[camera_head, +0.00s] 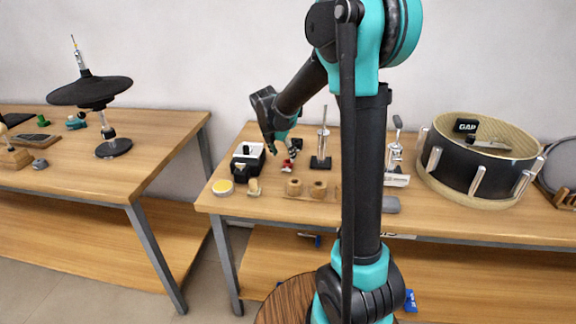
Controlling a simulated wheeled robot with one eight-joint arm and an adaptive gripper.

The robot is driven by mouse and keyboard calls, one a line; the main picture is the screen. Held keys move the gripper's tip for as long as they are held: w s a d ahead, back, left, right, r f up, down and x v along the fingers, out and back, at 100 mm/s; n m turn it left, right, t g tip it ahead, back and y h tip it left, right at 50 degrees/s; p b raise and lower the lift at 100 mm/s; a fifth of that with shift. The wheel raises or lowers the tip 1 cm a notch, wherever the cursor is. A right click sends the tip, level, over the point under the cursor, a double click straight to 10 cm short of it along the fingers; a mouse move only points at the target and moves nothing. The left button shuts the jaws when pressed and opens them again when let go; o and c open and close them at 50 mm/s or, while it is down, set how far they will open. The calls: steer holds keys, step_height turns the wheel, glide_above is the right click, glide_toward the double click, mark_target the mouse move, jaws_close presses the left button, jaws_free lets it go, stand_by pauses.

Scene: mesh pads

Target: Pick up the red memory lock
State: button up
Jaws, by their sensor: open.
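A small red object (287,167), which looks like the red memory lock, lies on the right-hand wooden table (262,206). It is small in this view, and its exact shape is hard to make out. My gripper (281,146) is open and points down just above and slightly left of the red object. I cannot tell whether the fingertips touch it. A small grey and dark piece shows right beside the red object.
A black-and-white box (247,157) stands left of the red object, with a yellow disc (222,187) near it. A metal stand (321,150) rises close on the right. Wooden blocks (306,188) lie in front. A drum (470,165) stands far right.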

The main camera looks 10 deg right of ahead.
mark_target(287, 160)
steer(key=shift+d+x, duration=0.15)
steer(key=shift+x, duration=1.2)
steer(key=shift+d+x, duration=0.1)
steer(key=shift+x, duration=1.25)
steer(key=shift+w+r, duration=0.15)
steer(key=shift+c, duration=0.2)
steer(key=c, duration=1.2)
steer(key=shift+r, duration=0.15)
steer(key=shift+c, duration=0.2)
step_height(287, 160, up, 20)
